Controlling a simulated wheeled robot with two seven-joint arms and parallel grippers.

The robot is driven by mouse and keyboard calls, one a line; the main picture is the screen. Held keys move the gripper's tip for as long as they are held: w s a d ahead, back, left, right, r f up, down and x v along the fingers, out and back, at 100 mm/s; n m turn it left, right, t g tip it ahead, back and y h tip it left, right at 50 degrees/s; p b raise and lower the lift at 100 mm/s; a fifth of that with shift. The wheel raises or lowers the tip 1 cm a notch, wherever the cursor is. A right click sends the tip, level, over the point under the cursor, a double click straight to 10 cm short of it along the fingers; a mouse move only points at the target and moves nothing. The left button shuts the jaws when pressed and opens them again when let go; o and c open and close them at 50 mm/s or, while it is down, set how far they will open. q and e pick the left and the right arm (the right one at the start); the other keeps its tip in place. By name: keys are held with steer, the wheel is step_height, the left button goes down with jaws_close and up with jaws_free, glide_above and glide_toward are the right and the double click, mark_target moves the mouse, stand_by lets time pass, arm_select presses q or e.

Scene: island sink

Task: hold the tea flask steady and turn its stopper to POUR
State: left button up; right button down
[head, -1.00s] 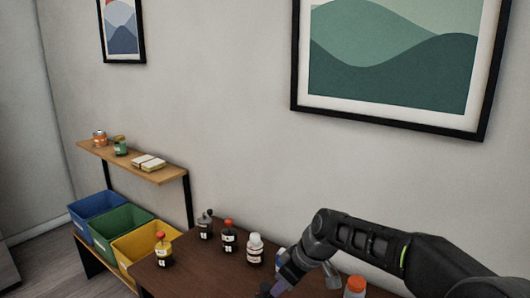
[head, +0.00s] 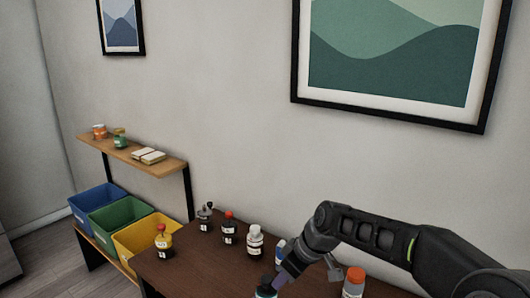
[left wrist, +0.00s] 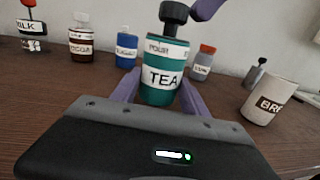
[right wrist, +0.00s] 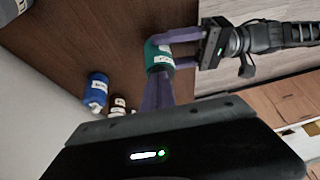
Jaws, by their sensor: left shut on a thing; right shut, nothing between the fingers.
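The teal tea flask (left wrist: 163,78), labelled TEA, stands upright in the left wrist view. My left gripper (left wrist: 158,95) is shut on its body, one purple finger on each side. The dark stopper (left wrist: 174,13) is on top, above a pale band with the word POUR at its left; I cannot tell which way the stopper is set. A purple finger of my right gripper (right wrist: 157,85) shows right beside the stopper; I cannot tell if they touch. My right gripper is shut and empty. In the head view only the flask's top (head: 265,291) shows, at the bottom edge.
On the brown table (head: 195,262) stand several bottles, including a red-topped one (head: 229,229), a white-capped one (head: 255,243) and an orange-capped one (head: 354,282). A pale labelled container (left wrist: 268,98) stands right of the flask. Coloured bins (head: 120,222) and a shelf (head: 165,165) are at the left.

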arm_select(q)
steer(key=shift+w+a, duration=0.1)
arm_select(e)
steer(key=r, duration=0.6)
steer(key=shift+w+d, duration=0.1)
steer(key=shift+w, duration=0.15)
arm_select(q)
steer(key=o, duration=1.6)
steer(key=shift+c, duration=0.2)
arm_select(e)
steer(key=shift+f, duration=0.1)
arm_select(q)
steer(key=v, duration=1.2)
